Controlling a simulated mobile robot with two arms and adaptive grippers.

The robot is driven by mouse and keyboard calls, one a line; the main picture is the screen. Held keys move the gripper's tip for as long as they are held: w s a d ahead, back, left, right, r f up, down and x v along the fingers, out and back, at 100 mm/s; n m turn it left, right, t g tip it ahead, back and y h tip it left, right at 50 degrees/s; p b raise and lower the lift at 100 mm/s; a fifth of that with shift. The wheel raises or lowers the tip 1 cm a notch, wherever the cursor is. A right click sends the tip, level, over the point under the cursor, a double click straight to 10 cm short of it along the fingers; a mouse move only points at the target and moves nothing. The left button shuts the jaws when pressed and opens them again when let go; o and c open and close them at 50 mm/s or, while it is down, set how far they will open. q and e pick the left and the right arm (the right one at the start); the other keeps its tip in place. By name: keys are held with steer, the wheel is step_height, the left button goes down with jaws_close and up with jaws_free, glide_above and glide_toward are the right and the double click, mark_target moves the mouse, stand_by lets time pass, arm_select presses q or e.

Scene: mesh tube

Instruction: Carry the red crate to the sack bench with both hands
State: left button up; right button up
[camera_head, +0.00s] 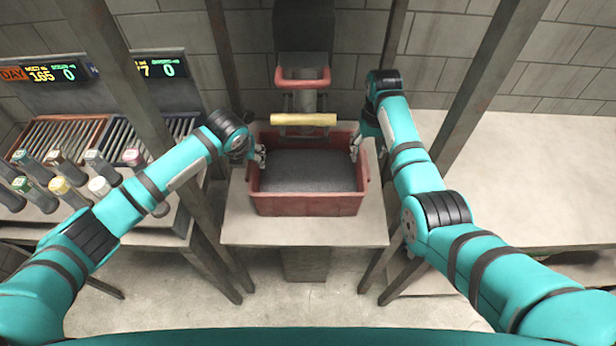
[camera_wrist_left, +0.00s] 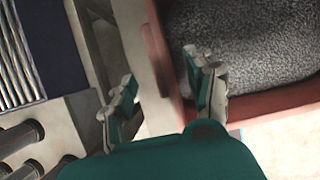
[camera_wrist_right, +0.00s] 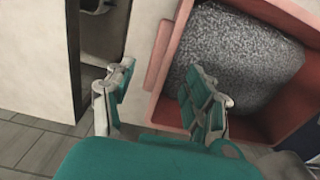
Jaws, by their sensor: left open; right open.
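The red crate (camera_head: 305,205) stands upright on a small pale stand in the middle of the head view. It holds a grey, grainy fill that covers its floor. My left gripper (camera_head: 256,156) is at the crate's left wall. In the left wrist view its open fingers (camera_wrist_left: 160,100) stand either side of the red wall (camera_wrist_left: 157,50). My right gripper (camera_head: 357,150) is at the crate's right wall. In the right wrist view its open fingers (camera_wrist_right: 160,98) also stand either side of the wall. Whether either touches the wall, I cannot tell. No sack bench can be made out for certain.
A red spout (camera_head: 303,77) and a yellow bar (camera_head: 303,119) are just behind the crate. A pale bench (camera_head: 530,190) with a clear top is on the right. A left bench holds several capped handles (camera_head: 60,187) and slatted trays (camera_head: 60,138). Metal posts (camera_head: 470,90) flank the stand.

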mark_target(252, 162)
arm_select(q)
steer(key=x, duration=0.5)
steer(key=shift+r, duration=0.1)
arm_select(e)
step_height(252, 162, down, 5)
steer(key=shift+w+r, duration=0.1)
steer(key=shift+w, duration=0.05)
arm_select(q)
steer(key=shift+x, duration=0.75)
arm_select(e)
steer(key=shift+f, duration=0.75)
arm_select(q)
jaws_close()
arm_select(e)
jaws_close()
arm_select(q)
steer(key=shift+w+r, duration=0.3)
steer(key=shift+r, duration=0.05)
arm_select(e)
steer(key=shift+w+r, duration=0.15)
steer(key=shift+r, duration=0.15)
